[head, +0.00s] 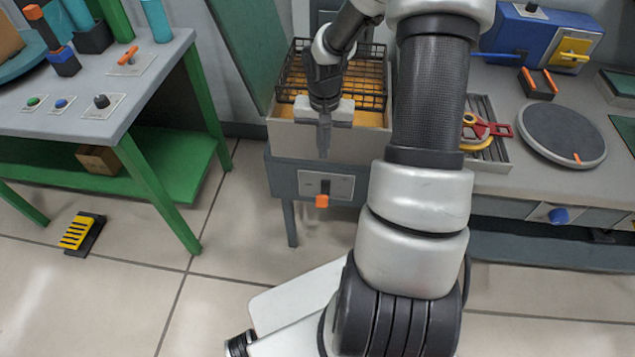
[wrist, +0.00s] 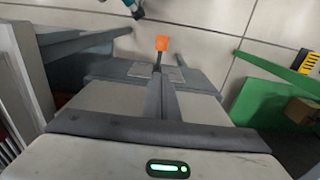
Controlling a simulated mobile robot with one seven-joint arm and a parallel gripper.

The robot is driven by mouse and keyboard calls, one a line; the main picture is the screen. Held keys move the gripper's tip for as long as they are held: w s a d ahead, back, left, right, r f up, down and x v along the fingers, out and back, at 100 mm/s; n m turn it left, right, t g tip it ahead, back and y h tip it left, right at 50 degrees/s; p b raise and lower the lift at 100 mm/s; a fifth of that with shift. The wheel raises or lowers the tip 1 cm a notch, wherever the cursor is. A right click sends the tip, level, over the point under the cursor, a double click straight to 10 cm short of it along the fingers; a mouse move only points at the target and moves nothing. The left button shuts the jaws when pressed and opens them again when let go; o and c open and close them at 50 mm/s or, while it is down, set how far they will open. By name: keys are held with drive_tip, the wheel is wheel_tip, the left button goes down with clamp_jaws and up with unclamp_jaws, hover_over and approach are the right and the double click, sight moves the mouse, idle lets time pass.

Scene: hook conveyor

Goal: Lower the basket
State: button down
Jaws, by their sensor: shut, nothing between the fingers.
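The black wire basket (head: 368,68) sits in or over the grey vat with an orange-yellow inside, partly hidden behind my arm. A grey panel (head: 340,186) on the front below the vat carries a lever with an orange knob (head: 322,201), which hangs at its lower end. The orange knob also shows in the wrist view (wrist: 162,43), just beyond my fingertips. My gripper (head: 324,154) is shut and empty, pointing down in front of the vat, above the lever. The fingers also show together in the wrist view (wrist: 159,78).
A grey table (head: 150,75) with green legs and several buttons stands at the left. A yellow pedal (head: 78,232) lies on the floor. At the right, a counter holds a round dark plate (head: 562,135) and red-yellow tool (head: 484,130). The floor between is clear.

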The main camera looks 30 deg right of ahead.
drive_tip(key=shift+f, duration=0.1)
drive_tip(key=b, duration=0.2)
hover_over(322, 195)
drive_tip(key=f, duration=1.2)
drive_tip(key=shift+w+d, duration=0.15)
drive_tip(key=shift+w, duration=0.15)
drive_tip(key=shift+s+a+f, duration=0.2)
drive_tip(key=shift+s+f, duration=0.15)
drive_tip(key=shift+f, duration=0.2)
drive_tip(key=shift+f, duration=0.1)
